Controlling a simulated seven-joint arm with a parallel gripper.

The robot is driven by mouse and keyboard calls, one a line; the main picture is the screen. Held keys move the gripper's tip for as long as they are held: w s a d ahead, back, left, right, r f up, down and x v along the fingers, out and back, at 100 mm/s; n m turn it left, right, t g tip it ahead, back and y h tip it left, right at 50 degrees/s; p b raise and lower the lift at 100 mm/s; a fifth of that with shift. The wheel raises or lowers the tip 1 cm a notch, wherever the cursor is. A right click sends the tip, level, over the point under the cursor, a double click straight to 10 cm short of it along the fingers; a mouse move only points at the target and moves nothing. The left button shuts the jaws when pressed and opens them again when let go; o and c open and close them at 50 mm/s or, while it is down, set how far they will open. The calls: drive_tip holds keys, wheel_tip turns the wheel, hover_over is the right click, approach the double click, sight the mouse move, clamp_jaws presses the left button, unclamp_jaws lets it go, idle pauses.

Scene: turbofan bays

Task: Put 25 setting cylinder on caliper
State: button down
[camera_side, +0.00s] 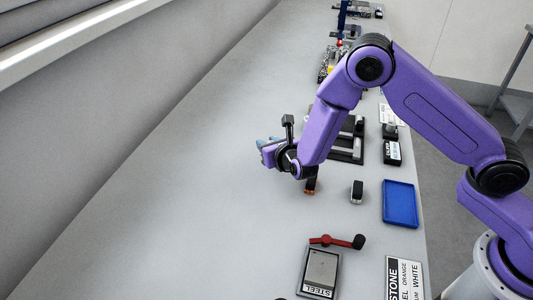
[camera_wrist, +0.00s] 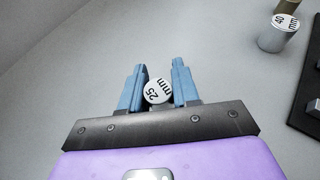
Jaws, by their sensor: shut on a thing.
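The 25 setting cylinder (camera_wrist: 157,91) is in my gripper (camera_wrist: 160,72), seen end-on in the wrist view with its white face marked "25 mm". The blue fingers are on either side of it. In the side view my gripper (camera_side: 266,148) is at mid-picture, left of a dark frame, over the grey bench; the cylinder is too small to make out there. A second cylinder (camera_wrist: 278,33), marked "40 mm", stands at the upper right of the wrist view. I cannot make out for sure which thing is the caliper.
A dark frame with pale bars (camera_side: 347,140) lies right of my gripper. A blue tray (camera_side: 399,203), a small black-and-silver block (camera_side: 356,191), a red-and-black tool (camera_side: 337,241) and a plate marked "STEEL" (camera_side: 320,270) lie nearer. The bench's left side is clear.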

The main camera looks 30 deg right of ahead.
drive_tip(key=shift+w+a+f, duration=0.1)
drive_tip(key=shift+w+f, duration=0.1)
drive_tip(key=shift+f, duration=0.75)
drive_tip(key=shift+w+a+f, duration=0.1)
drive_tip(key=shift+w+f, duration=0.05)
drive_tip(key=shift+f, duration=0.8)
drive_tip(key=shift+f, duration=0.15)
drive_tip(key=c, duration=0.8)
unclamp_jaws()
drive_tip(key=shift+d, duration=0.1)
